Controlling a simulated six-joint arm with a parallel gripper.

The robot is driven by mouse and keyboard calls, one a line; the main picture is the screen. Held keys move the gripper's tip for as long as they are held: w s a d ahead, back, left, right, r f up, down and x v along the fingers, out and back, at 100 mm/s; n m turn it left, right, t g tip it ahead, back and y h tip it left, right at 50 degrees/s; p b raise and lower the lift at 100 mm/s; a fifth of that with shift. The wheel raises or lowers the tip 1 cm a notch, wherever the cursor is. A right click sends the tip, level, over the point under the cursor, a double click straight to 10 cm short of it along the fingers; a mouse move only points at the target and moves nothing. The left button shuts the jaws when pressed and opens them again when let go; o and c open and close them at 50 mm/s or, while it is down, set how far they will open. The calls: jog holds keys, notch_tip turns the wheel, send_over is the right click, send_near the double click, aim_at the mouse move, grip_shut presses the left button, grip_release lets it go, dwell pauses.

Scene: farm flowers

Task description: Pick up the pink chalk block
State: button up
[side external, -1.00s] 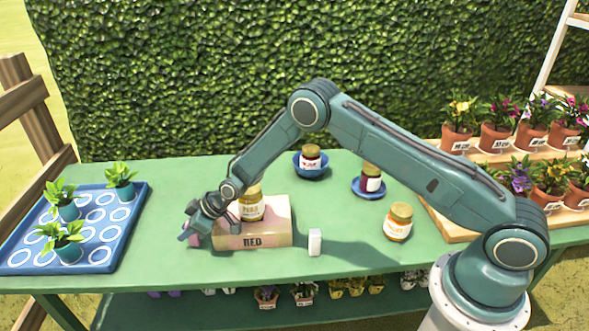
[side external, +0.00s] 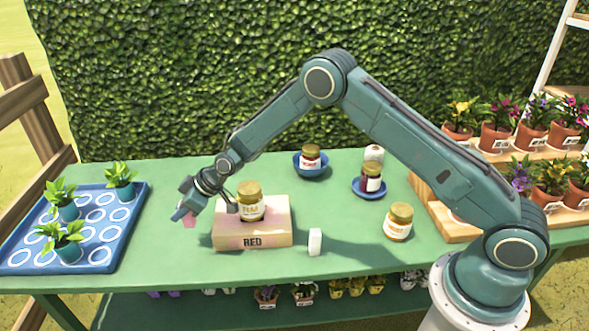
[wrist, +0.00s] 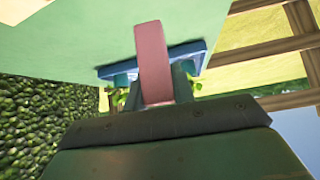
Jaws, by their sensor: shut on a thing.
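The pink chalk block (wrist: 153,62) is a long pink bar that stands up from between my fingers in the wrist view. In the side external view only a small pink part of the block (side external: 190,221) shows below my fingertips. My gripper (side external: 184,208) is shut on it and holds it above the green table, left of the wooden box marked RED. It also shows in the wrist view (wrist: 160,97). The fingers hide part of the block.
The RED box (side external: 252,235) carries a gold-lidded jar (side external: 250,202). A white block (side external: 315,242) stands right of it. More jars stand on the right, two with blue dishes. A blue tray (side external: 125,218) with seedlings is at left. Potted flowers fill the right shelf.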

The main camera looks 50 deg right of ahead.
notch_tip(320, 180, up, 13)
dwell(0.3)
jog(key=shift+f, duration=0.1)
dwell(0.4)
